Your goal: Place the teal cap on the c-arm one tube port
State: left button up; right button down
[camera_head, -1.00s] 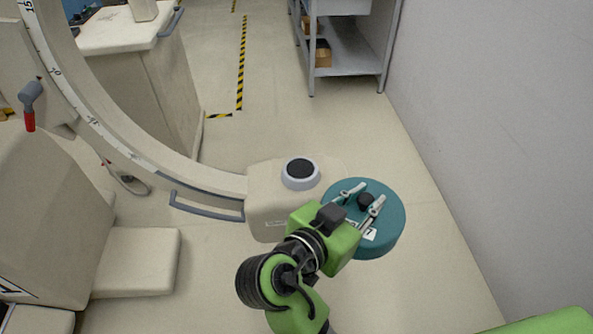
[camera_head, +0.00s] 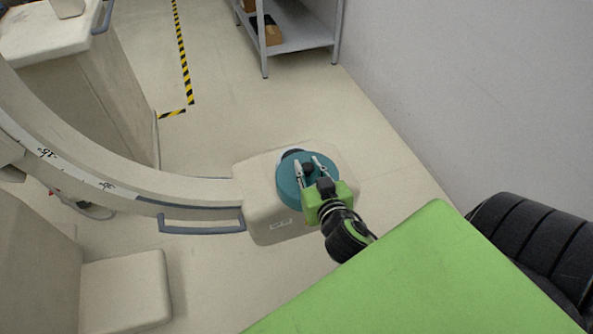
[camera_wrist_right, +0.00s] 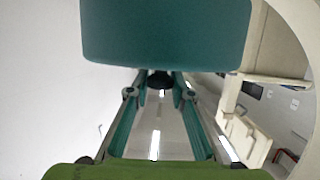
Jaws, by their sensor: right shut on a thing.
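The teal cap (camera_head: 291,187) is a thick round disc with a black knob in the middle. My right gripper (camera_head: 308,167) is shut on that knob. The c-arm tube housing (camera_head: 262,215) is the beige block at the end of the curved arc. The tube port (camera_head: 290,153) is mostly hidden behind the cap; only a dark sliver of it shows at the cap's far edge. I cannot tell whether the cap touches the port or hovers above it. In the right wrist view the cap (camera_wrist_right: 165,35) fills the top, with the knob between the fingers. My left gripper is not in view.
The c-arm arc (camera_head: 110,165) runs left from the housing, with a blue-grey handle (camera_head: 200,229) along its near side. A beige cabinet (camera_head: 95,90) stands behind the arc. A grey shelf (camera_head: 295,38) is at the back. Open floor lies between the housing and the right wall.

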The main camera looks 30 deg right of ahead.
aim_at(320, 156)
jog(key=d, duration=0.1)
jog(key=d+r+n+y, duration=0.1)
jog(key=d+r+y, duration=0.1)
jog(key=shift+w+d+n+t+b, duration=0.1)
jog(key=shift+d+n+t+b, duration=0.2)
jog(key=shift+d+n+b, duration=0.1)
jog(key=shift+d+r+y, duration=0.1)
jog(key=shift+r+y, duration=0.05)
jog(key=shift+y, duration=0.15)
jog(key=shift+w, duration=0.45)
jog(key=w+f, duration=0.3)
jog(key=w, duration=0.1)
jog(key=w+d+f, duration=0.1)
jog(key=w+f, duration=0.2)
jog(key=w, duration=0.1)
jog(key=w+d+f, duration=0.1)
jog(key=w+f, duration=0.1)
jog(key=w, duration=0.2)
jog(key=shift+w+f+b, duration=0.15)
jog(key=shift+f+b, duration=0.25)
jog(key=shift+w+f, duration=0.3)
jog(key=shift+f, duration=0.15)
notch_tip(320, 156, down, 3)
jog(key=shift+w, duration=0.1)
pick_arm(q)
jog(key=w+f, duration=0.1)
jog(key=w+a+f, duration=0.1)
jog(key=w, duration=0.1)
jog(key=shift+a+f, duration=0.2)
